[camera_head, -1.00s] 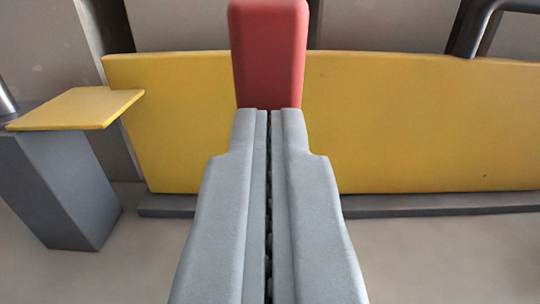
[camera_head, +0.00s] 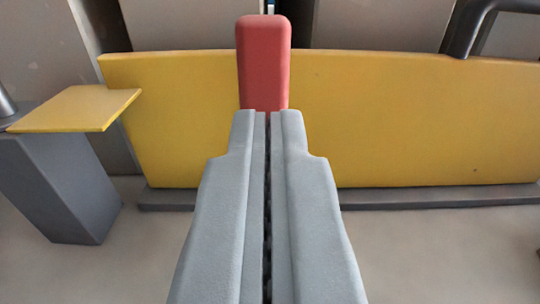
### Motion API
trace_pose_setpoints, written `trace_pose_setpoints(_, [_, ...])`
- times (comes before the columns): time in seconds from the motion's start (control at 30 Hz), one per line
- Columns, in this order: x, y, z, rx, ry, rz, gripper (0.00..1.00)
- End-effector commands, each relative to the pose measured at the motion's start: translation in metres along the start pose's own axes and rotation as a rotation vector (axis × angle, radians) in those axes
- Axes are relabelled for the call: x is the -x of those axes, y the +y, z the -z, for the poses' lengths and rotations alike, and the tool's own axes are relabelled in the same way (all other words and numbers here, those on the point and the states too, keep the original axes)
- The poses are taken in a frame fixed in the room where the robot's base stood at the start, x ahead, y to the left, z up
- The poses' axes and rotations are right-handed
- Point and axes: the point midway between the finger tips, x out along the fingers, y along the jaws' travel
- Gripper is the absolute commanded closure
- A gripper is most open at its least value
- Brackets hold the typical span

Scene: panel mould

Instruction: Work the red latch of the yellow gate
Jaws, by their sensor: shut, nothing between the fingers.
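The red latch (camera_head: 263,62) is an upright block at the middle of the yellow gate (camera_head: 410,120), its top standing above the gate's upper edge. My gripper (camera_head: 268,114) is shut and empty, pointing at the latch. The fingertips overlap the latch's lower end in the picture and hide it. I cannot tell whether they touch it. The gate is a long yellow panel running across the view.
A grey post (camera_head: 60,190) with a flat yellow plate (camera_head: 77,108) on top stands at the left. A dark curved bar (camera_head: 466,25) rises at the gate's upper right. A low grey sill (camera_head: 420,196) runs beneath the gate. The floor in front is mostly clear.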

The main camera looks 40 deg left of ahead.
Motion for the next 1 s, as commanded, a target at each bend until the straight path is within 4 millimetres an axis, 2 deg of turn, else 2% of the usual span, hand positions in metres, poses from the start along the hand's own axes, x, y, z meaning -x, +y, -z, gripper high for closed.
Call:
trace_pose_setpoints(0.07, [0.007,0.007,0.001,0.0,-0.001,-0.001,1.0])
trace_pose_setpoints(0.3, [0.058,0.006,0.006,0.0,-0.002,-0.002,1.0])
trace_pose_setpoints(0.5, [0.088,0.006,0.008,-0.001,-0.002,-0.001,1.0])
trace_pose_setpoints(0.7, [0.102,0.006,0.01,-0.001,-0.001,0.0,1.0])
trace_pose_setpoints(1.0, [0.104,0.005,0.01,-0.001,-0.002,0.001,1.0])
